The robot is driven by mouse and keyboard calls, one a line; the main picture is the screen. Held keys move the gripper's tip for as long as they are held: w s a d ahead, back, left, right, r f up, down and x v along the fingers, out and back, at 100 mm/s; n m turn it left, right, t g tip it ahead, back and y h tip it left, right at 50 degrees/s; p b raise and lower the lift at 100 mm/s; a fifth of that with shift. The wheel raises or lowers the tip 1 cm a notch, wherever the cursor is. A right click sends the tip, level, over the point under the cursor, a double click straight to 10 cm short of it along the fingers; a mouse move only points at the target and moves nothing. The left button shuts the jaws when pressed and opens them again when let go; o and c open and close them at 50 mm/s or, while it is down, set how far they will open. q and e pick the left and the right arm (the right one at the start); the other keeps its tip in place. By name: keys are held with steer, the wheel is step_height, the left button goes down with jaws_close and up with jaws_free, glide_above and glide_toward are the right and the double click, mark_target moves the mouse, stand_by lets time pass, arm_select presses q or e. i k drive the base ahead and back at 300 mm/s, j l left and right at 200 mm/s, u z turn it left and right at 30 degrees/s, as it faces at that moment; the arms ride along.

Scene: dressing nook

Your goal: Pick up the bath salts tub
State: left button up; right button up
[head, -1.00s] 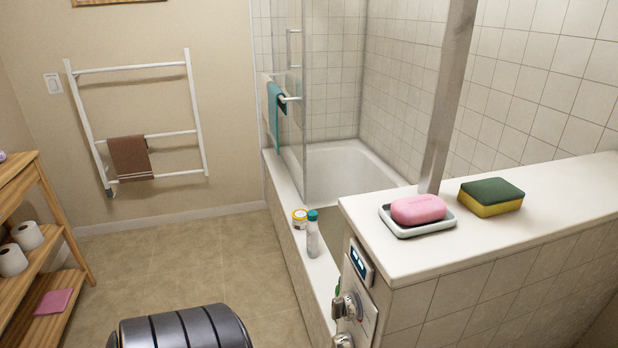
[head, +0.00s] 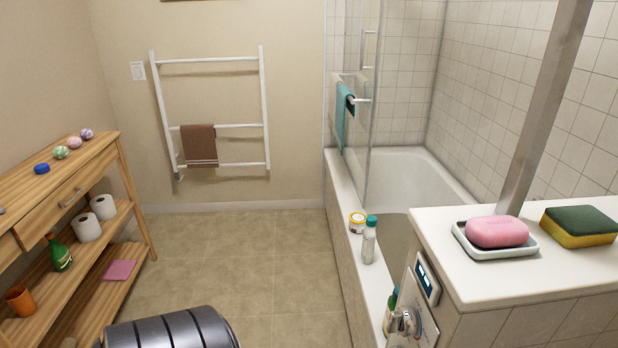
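A small round tub with a yellow label and white lid (head: 357,222), which looks like the bath salts tub, stands on the ledge of the bathtub. A dark ribbed part at the bottom edge appears to be mine.
A tiled wall top (head: 470,277) at the right holds pink soap (head: 497,231) in a dish and a sponge (head: 579,226). A glass screen (head: 385,110) stands behind the tub. A wooden shelf unit (head: 100,160) is at the left. The floor (head: 240,255) between is clear.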

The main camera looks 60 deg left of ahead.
mark_target(357, 221)
steer(key=j+u, duration=0.35)
steer(key=i+j+u, duration=0.15)
steer(key=j+u, duration=0.2)
steer(key=j, duration=0.15)
steer(key=i+j+u, duration=0.2)
steer(key=j+u, duration=0.15)
steer(key=i+j, duration=0.2)
steer(key=j, duration=0.15)
steer(key=i+j+z, duration=0.1)
steer(key=j, duration=0.25)
steer(key=i+j, duration=0.45)
steer(key=j, duration=0.25)
steer(key=i+j+z, duration=0.1)
steer(key=j, duration=0.3)
steer(key=i, duration=0.05)
